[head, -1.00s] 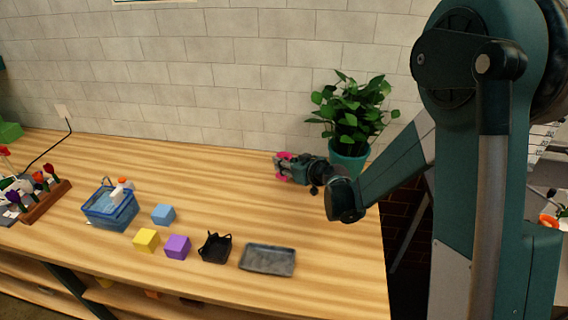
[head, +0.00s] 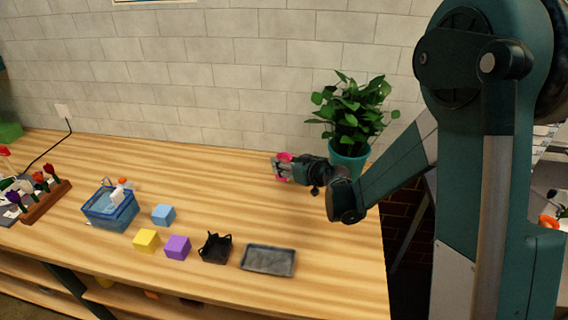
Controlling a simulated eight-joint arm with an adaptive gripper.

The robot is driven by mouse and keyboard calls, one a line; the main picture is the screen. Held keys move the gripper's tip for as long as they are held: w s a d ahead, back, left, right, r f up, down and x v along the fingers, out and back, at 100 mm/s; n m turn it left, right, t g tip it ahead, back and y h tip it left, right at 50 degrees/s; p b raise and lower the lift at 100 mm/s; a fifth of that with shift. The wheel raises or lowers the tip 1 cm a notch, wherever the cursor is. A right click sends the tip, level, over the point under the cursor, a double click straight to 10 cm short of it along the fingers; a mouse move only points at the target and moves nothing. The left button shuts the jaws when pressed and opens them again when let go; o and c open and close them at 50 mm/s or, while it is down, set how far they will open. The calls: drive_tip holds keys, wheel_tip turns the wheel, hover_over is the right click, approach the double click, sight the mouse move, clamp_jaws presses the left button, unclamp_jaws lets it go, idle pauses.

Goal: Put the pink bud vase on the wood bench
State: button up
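The pink bud vase (head: 285,157) is at my gripper (head: 280,167), near the back right of the wood bench (head: 225,185). Only small pink parts of the vase show around the fingers; the rest is hidden behind them. The fingers lie across the vase, but I cannot tell whether they are closed on it. I also cannot tell whether the vase touches the bench top.
A leafy plant in a teal pot (head: 348,158) stands close behind my gripper. A grey tray (head: 268,260), a black holder (head: 215,248), purple (head: 177,247), yellow (head: 147,241) and blue (head: 163,215) blocks and a blue basket (head: 110,209) line the front left. The bench middle is clear.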

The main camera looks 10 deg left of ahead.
drive_tip(key=p+v, duration=0.1)
drive_tip(key=v, duration=1)
drive_tip(key=shift+s+d, duration=0.25)
drive_tip(key=shift+s, duration=0.05)
idle(0.6)
drive_tip(key=s+d+r+m+g+h, duration=0.1)
drive_tip(key=s+d+r+m+h, duration=0.1)
drive_tip(key=s+d+r, duration=0.45)
drive_tip(key=s+d+r+m+h, duration=0.2)
drive_tip(key=s+d+r, duration=0.1)
drive_tip(key=s+d, duration=0.55)
drive_tip(key=s+d+m+h, duration=0.2)
drive_tip(key=s+d, duration=0.5)
drive_tip(key=s, duration=0.3)
drive_tip(key=s+d+m+g+h, duration=0.1)
drive_tip(key=s+d+m+h, duration=0.2)
drive_tip(key=s+d, duration=0.5)
drive_tip(key=s, duration=0.3)
